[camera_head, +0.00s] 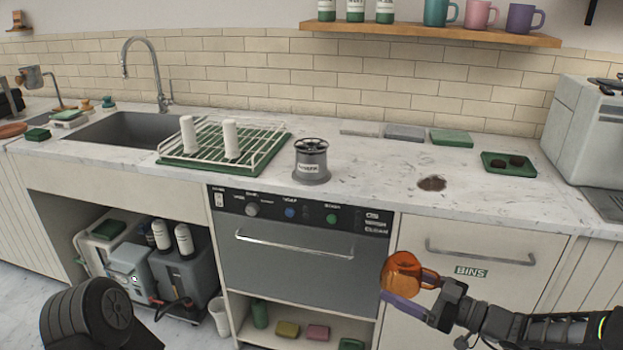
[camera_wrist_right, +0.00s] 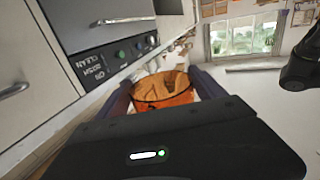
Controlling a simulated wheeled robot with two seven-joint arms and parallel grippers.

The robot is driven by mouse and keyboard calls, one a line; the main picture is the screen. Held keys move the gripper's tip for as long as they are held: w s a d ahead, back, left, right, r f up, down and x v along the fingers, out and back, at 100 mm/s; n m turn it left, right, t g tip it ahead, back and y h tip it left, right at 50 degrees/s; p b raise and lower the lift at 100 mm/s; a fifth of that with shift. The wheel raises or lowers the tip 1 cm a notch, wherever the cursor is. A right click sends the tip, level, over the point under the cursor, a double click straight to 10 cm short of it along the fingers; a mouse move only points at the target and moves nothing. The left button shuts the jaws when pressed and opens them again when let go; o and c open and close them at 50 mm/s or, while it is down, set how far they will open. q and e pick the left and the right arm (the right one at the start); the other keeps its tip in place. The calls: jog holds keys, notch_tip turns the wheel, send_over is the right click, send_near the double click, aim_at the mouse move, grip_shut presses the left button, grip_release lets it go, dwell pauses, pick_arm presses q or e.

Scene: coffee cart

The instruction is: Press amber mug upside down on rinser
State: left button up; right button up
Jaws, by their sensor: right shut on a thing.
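The amber mug (camera_head: 401,268) is see-through orange and is held in front of the counter, below its top, by the bins drawer. My right gripper (camera_head: 398,286) is shut on it, with a purple finger along its lower side. In the right wrist view the mug (camera_wrist_right: 163,90) sits between the two fingers of my gripper (camera_wrist_right: 162,84); which end is up is hard to tell. The rinser (camera_head: 311,163), a grey cylinder with a dark spoked top, stands on the counter, empty, up and left of the mug. My left gripper is out of view.
The counter directly right of the rinser is clear. Below is a dishwasher (camera_head: 290,248).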

jog(key=shift+r, duration=0.1)
jog(key=m+p, duration=0.1)
jog(key=m, duration=0.3)
jog(key=shift+r, duration=0.1)
jog(key=shift+m, duration=1)
jog(key=m+p, duration=0.1)
jog(key=m, duration=0.1)
jog(key=shift+m, duration=0.4)
jog(key=m+p, duration=0.1)
jog(key=m, duration=0.1)
jog(key=shift+m, duration=0.6)
